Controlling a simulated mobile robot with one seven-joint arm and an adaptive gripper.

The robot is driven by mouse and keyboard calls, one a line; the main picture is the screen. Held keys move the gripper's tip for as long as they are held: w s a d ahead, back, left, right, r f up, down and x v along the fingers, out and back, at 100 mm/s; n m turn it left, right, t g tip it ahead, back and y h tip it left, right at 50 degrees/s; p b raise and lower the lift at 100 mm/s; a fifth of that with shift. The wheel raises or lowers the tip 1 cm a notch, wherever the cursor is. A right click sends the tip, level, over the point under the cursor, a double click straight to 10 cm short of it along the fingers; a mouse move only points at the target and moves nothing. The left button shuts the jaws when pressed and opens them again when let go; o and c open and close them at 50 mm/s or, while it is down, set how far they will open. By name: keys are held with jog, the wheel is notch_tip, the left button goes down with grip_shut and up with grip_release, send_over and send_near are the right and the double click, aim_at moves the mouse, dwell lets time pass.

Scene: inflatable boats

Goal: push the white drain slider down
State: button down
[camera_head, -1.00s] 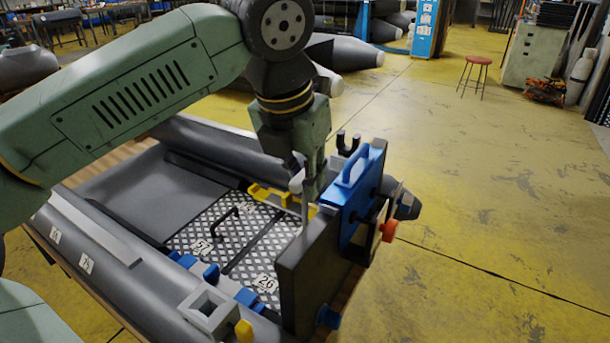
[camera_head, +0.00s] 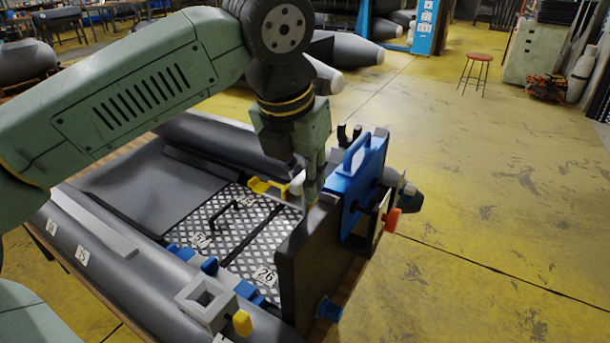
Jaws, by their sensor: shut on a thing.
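The boat's dark transom board (camera_head: 300,262) stands upright at the stern, with a blue plate (camera_head: 355,190) on its right part. A small white part, which looks like the drain slider (camera_head: 297,183), shows at the left side of my gripper (camera_head: 309,193), by the board's inner face. My gripper points down and is shut on this white part, close to the board's top edge. The fingers hide most of the slider, and its lower end cannot be seen.
The grey inflatable boat has a checkered metal floor (camera_head: 240,232). A yellow bracket (camera_head: 267,188), a grey square socket (camera_head: 207,302) and several blue fittings lie around it. An orange knob (camera_head: 391,220) sticks out behind the transom. Open yellow floor lies to the right.

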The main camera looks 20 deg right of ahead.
jog(key=shift+f+b, duration=0.8)
jog(key=shift+f, duration=0.35)
jog(key=c, duration=1.4)
grip_release()
jog(key=shift+r, duration=0.15)
jog(key=shift+c, duration=0.2)
notch_tip(320, 180, up, 7)
jog(key=p, duration=0.5)
